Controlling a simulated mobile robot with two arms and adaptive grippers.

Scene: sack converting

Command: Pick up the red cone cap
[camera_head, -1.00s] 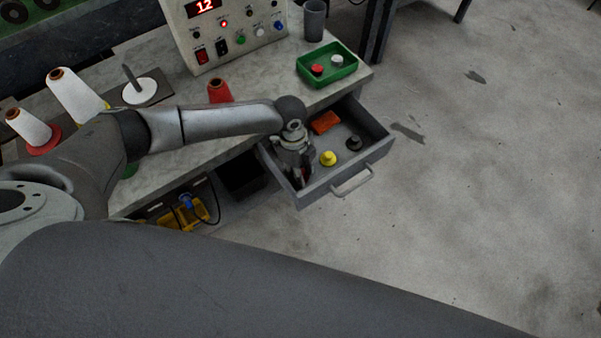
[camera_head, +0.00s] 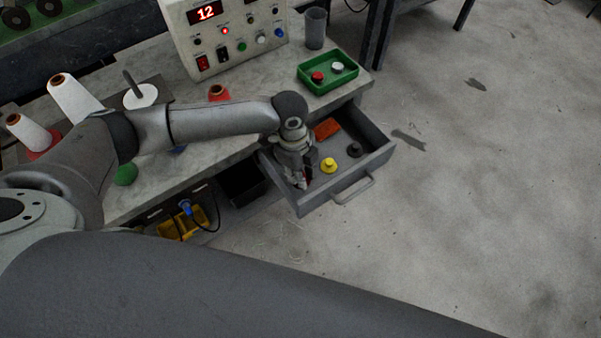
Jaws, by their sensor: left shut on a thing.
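My left gripper (camera_head: 302,180) reaches down into the left part of the open grey drawer (camera_head: 349,192). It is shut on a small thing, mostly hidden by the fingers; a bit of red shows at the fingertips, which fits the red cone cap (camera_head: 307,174). I cannot tell whether it touches the drawer floor. A yellow cap (camera_head: 328,165) and a black cap (camera_head: 354,149) stand in the drawer to the right of the gripper. Another red cap (camera_head: 317,77) sits in the green tray (camera_head: 345,79) on the bench. My right gripper is not in view.
An orange-red block (camera_head: 327,129) lies at the back of the drawer. A white cap (camera_head: 337,67) is in the tray. A control box (camera_head: 215,40), a grey cup (camera_head: 315,28) and thread cones (camera_head: 73,97) stand on the bench. The floor at right is clear.

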